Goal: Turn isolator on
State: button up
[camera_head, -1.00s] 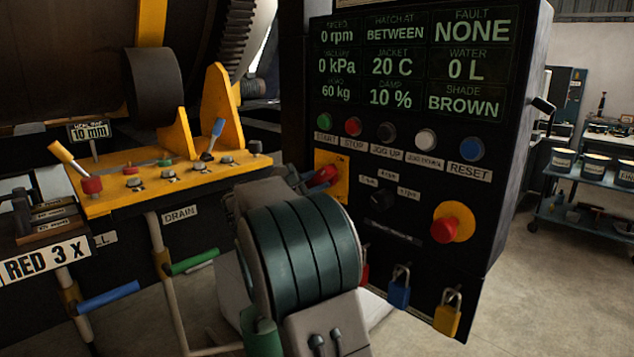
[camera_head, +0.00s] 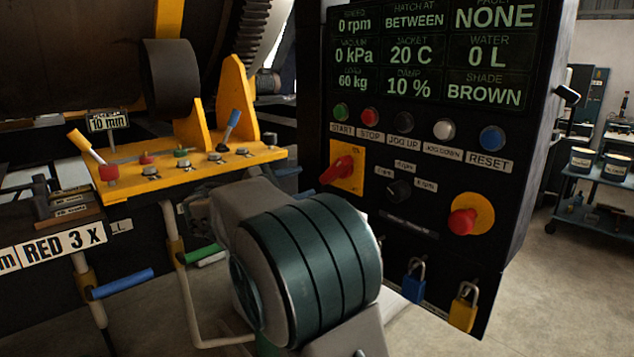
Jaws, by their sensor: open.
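The isolator is a red rotary handle (camera_head: 337,170) on a yellow plate (camera_head: 354,180), on the left part of the black control panel below the START and STOP buttons. Its handle slants from lower left to upper right. The plate's small marking is too small to read. My grey and teal arm fills the bottom middle, below and left of the isolator, and appears apart from it. My gripper cannot be made out; the arm's own links hide the far end of the arm.
A red stop knob on a yellow disc (camera_head: 465,219) and a black selector (camera_head: 398,190) sit right of the isolator. Blue (camera_head: 414,283) and yellow (camera_head: 464,309) padlocks hang below. A yellow lever bench (camera_head: 190,170) stands left. Open floor lies at right.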

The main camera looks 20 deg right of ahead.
jog(key=shift+v, duration=1.65)
